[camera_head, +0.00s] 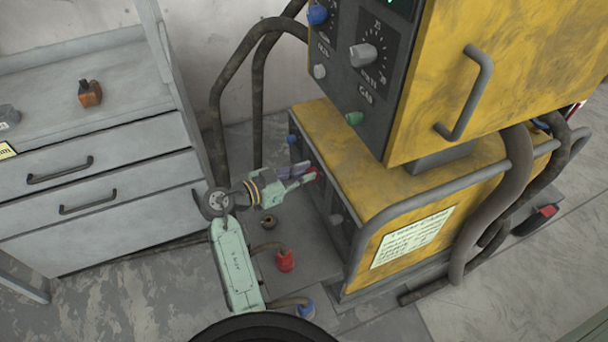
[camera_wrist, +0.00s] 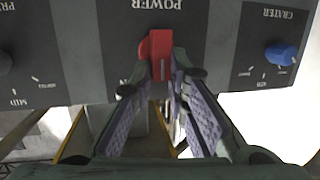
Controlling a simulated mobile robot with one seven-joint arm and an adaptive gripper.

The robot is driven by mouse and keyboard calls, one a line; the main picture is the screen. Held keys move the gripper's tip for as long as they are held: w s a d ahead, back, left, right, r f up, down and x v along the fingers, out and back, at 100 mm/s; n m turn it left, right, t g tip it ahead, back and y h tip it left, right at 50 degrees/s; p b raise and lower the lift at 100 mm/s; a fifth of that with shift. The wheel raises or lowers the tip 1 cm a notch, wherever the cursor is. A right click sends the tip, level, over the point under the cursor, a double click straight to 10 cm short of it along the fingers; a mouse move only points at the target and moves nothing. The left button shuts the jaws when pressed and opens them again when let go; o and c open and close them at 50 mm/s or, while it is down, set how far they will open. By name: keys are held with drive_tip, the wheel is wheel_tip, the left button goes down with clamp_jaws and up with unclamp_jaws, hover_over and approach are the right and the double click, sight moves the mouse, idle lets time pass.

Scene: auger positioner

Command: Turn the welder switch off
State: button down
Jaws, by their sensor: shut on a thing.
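The welder's red power switch (camera_wrist: 158,45) sits on the dark front panel (camera_wrist: 215,60), below the upside-down word POWER in the wrist view. A small light mark shows on its lower part. My gripper (camera_wrist: 160,76) is closed around the switch, with one fingertip on each side. In the head view my gripper (camera_head: 303,177) reaches the front of the yellow welder base (camera_head: 395,190), and a bit of the red switch (camera_head: 312,173) shows at its tips. A partly hidden label lies left of the switch in the wrist view; I cannot read it fully.
A blue CRATER knob (camera_wrist: 281,53) is right of the switch in the wrist view, and a dark knob (camera_wrist: 4,62) is left. The yellow upper box (camera_head: 500,70) overhangs the base. A grey drawer cabinet (camera_head: 100,160) stands left; thick cables (camera_head: 215,110) hang behind.

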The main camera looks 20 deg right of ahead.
drive_tip(key=shift+w+f+n+g+y+p, duration=0.1)
drive_tip(key=shift+w+n+g+p, duration=0.15)
drive_tip(key=shift+n+g+p, duration=0.6)
drive_tip(key=shift+w+n+g+y+p, duration=0.15)
drive_tip(key=shift+w+n+p, duration=0.1)
drive_tip(key=shift+n, duration=1.25)
drive_tip(key=shift+w+f+n+g+y+p, duration=0.1)
drive_tip(key=shift+w+n+g+p, duration=0.15)
drive_tip(key=shift+n+g+p, duration=0.6)
drive_tip(key=shift+n+t, duration=0.35)
drive_tip(key=shift+n, duration=0.05)
drive_tip(key=c, duration=1.6)
unclamp_jaws()
drive_tip(key=shift+o, duration=0.2)
drive_tip(key=shift+a+r, duration=0.1)
drive_tip(key=shift+a, duration=0.05)
drive_tip(key=v, duration=1.1)
drive_tip(key=shift+a, duration=0.45)
